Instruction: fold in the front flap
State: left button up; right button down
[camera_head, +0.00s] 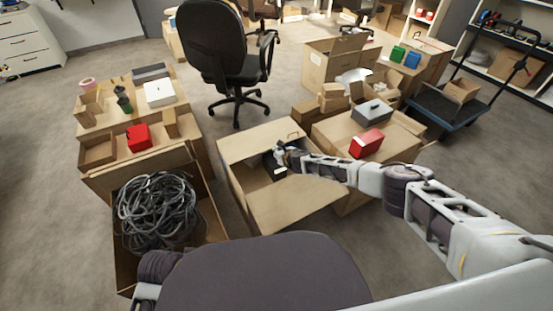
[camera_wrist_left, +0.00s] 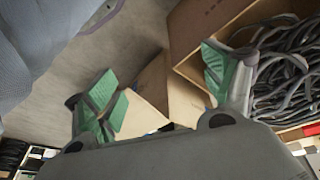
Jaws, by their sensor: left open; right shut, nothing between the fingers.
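The open carton (camera_head: 226,172) stands on the floor in the middle of the head view, with a dark item (camera_head: 273,168) inside it. A broad tan panel on its near side, apparently the front flap (camera_head: 295,207), slopes toward me; its exact fold angle is hard to tell. My right gripper (camera_head: 281,153) is shut and empty over the carton's opening, with my right forearm above the panel's far right part. My left gripper (camera_wrist_left: 163,85) is open and empty in the left wrist view, its green pads wide apart. Tan cardboard shows beyond them. It is not visible in the head view.
A carton full of dark cables (camera_head: 158,212) stands at near left. Cartons at left carry a red box (camera_head: 138,137) and small items. Cartons at right carry another red box (camera_head: 366,143) and a grey box (camera_head: 372,112). An office chair (camera_head: 225,60) stands behind.

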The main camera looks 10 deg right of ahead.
jog(key=shift+w+a+f+b, duration=0.1)
jog(key=shift+f+b, duration=0.45)
jog(key=shift+f, duration=0.25)
jog(key=shift+w+f+b, duration=0.1)
jog(key=shift+f+b, duration=0.2)
jog(key=shift+f, duration=0.15)
pick_arm(q)
jog(key=shift+w+d+f+t+h, duration=0.3)
jog(key=shift+d+f+t, duration=0.1)
jog(key=shift+d+f, duration=0.25)
pick_arm(e)
jog(key=shift+f, duration=0.15)
